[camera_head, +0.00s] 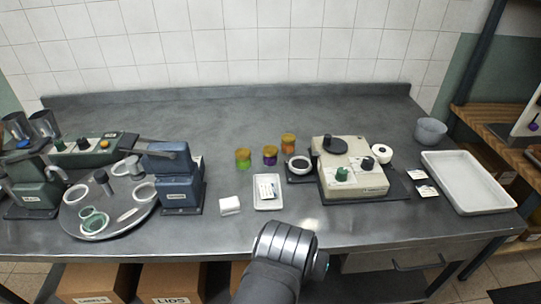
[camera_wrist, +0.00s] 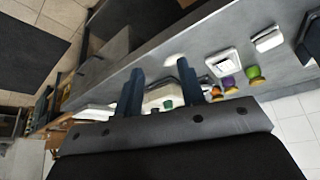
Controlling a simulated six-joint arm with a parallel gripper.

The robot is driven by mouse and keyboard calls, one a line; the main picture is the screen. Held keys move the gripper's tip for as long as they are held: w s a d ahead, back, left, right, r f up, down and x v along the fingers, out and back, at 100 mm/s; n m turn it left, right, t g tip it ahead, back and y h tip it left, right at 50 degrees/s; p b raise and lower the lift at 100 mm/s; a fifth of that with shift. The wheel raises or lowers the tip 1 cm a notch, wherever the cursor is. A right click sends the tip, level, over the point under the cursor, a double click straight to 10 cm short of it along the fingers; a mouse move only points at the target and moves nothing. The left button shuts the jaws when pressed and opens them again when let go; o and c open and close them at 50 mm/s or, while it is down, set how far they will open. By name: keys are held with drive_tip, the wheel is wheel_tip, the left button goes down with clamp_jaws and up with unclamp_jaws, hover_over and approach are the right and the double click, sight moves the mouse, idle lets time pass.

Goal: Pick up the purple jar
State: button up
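The purple jar (camera_head: 270,156) stands on the steel bench, between a yellow-green jar (camera_head: 243,158) and an orange jar (camera_head: 288,143). In the wrist view the purple jar (camera_wrist: 228,83) shows small, right of my fingers, beside the yellow-green jar (camera_wrist: 253,73). My gripper (camera_wrist: 160,68) is open, with a wide gap between its two dark fingers and nothing held. In the head view my arm is at the bench's front edge, well in front of the jars; the fingers are hidden there.
A white tray with a card (camera_head: 267,204) and a white block (camera_head: 230,205) lie in front of the jars. A beige machine (camera_head: 352,181) stands right of them, a blue machine (camera_head: 176,178) left. The bench behind the jars is clear.

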drive_tip(key=shift+o, duration=0.4)
drive_tip(key=o, duration=0.8)
drive_tip(key=shift+d, duration=0.1)
